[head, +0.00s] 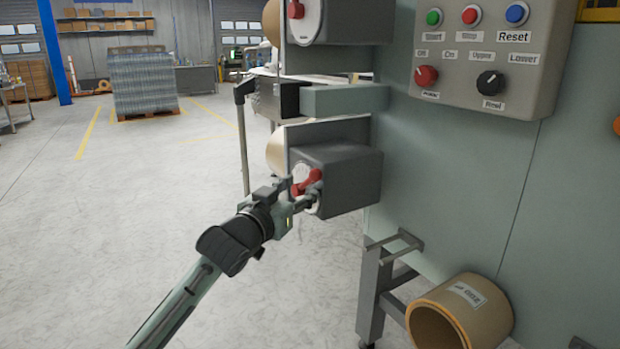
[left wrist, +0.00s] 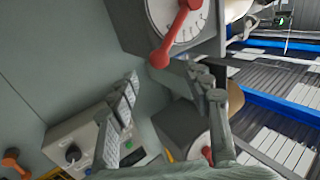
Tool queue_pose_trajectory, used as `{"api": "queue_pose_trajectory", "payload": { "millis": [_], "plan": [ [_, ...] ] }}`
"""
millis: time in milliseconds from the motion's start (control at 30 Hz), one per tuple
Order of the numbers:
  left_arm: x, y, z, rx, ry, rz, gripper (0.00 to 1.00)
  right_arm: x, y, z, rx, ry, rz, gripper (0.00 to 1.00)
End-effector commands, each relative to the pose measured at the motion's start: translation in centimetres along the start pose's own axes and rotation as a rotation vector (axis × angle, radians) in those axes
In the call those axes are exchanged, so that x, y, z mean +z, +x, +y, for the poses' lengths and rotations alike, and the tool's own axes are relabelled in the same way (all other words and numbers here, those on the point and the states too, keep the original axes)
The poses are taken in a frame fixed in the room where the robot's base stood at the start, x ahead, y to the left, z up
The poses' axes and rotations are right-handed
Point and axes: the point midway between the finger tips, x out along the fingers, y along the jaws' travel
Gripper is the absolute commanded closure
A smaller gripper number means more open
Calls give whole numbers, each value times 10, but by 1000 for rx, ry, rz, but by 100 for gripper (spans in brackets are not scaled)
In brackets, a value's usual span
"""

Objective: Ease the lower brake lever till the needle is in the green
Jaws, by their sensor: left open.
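The lower brake (head: 345,178) is a dark grey box with a white round dial and a red lever (head: 307,181). In the left wrist view, which is turned about, the red lever (left wrist: 181,30) crosses a white dial (left wrist: 205,22) with dark marks. I cannot make out a needle or a green zone. My left gripper (head: 302,194) is at the front of the lower brake, close to the lever. In the left wrist view its fingers (left wrist: 172,90) are apart, with the lever's round end between and beyond the tips. I cannot tell if they touch it. My right gripper is not in view.
The upper brake's red lever (head: 296,9) is above, with a grey bar (head: 345,99) between the brakes. A control box (head: 485,55) with buttons and knobs is at right. A cardboard roll (head: 460,313) lies low at right.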

Motion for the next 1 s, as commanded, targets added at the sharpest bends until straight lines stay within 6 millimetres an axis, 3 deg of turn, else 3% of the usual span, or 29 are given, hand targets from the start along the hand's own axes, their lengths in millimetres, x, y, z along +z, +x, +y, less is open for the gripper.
{"api": "queue_pose_trajectory", "payload": {
  "millis": [100,300,667,1000],
  "plan": [
    [-2,22,0,-1,0,0,51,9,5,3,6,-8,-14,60],
    [0,46,0,-1,0,-2,51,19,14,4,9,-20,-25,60],
    [1,52,0,-1,0,-2,51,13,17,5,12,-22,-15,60],
    [1,52,-1,-2,0,-2,92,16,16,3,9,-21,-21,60]
  ]
}}
